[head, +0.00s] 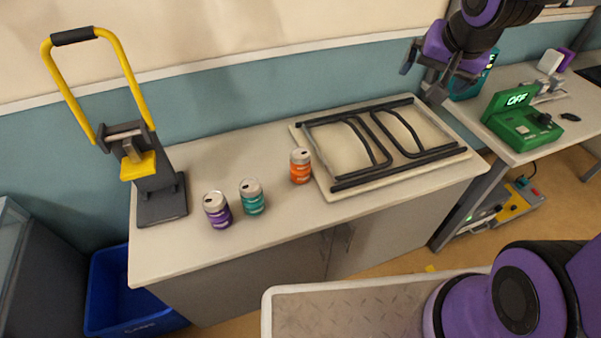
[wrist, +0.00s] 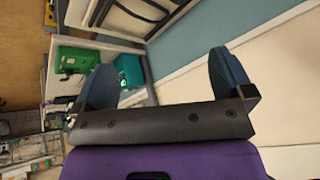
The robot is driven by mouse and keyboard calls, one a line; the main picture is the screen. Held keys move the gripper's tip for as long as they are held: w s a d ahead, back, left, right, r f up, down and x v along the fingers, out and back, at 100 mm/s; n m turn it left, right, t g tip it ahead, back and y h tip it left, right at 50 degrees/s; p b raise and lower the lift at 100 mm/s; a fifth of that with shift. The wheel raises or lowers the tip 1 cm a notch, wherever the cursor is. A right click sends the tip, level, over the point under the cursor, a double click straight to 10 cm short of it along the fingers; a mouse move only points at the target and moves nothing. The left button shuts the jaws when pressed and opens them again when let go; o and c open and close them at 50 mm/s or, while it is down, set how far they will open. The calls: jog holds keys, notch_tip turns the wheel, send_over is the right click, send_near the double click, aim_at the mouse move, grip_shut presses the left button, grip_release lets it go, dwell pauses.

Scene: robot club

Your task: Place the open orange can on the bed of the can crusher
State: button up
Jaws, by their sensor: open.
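The orange can (head: 300,167) stands upright on the grey counter, just left of the framed board; a dark opening shows in its top. The can crusher (head: 152,170) stands at the counter's left end, with its yellow handle raised. Its dark bed (head: 162,203) looks empty. My gripper (head: 423,71) is up by the wall at the upper right, well away from the can and the crusher. In the wrist view its two fingers (wrist: 165,78) are spread apart with nothing between them. Neither the can nor the crusher shows in the wrist view.
A purple can (head: 217,210) and a teal can (head: 252,198) stand between the crusher and the orange can. A board with black rails (head: 325,188) fills the counter's right part. A blue bin (head: 115,290) is on the floor at left. A green device (head: 520,120) sits on the right table.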

jog(key=w+a+f+m+y, duration=0.25)
jog(key=w+f, duration=0.45)
jog(key=f, duration=0.4)
jog(key=m+t+y, duration=0.5)
jog(key=m, duration=1.5)
send_near(302, 169)
jog(key=w+f, duration=0.1)
jog(key=w, duration=0.1)
jog(key=m, duration=0.1)
jog(key=s+f+m+t+h, duration=0.1)
jog(key=m, duration=0.1)
jog(key=shift+f, duration=0.1)
jog(key=shift+w+a+f+m, duration=0.15)
jog(key=shift+w+a+m, duration=0.05)
jog(key=shift+w+m, duration=0.1)
jog(key=x, duration=1)
jog(key=shift+f, duration=0.1)
jog(key=shift+a, duration=0.1)
jog(key=shift+c, duration=0.3)
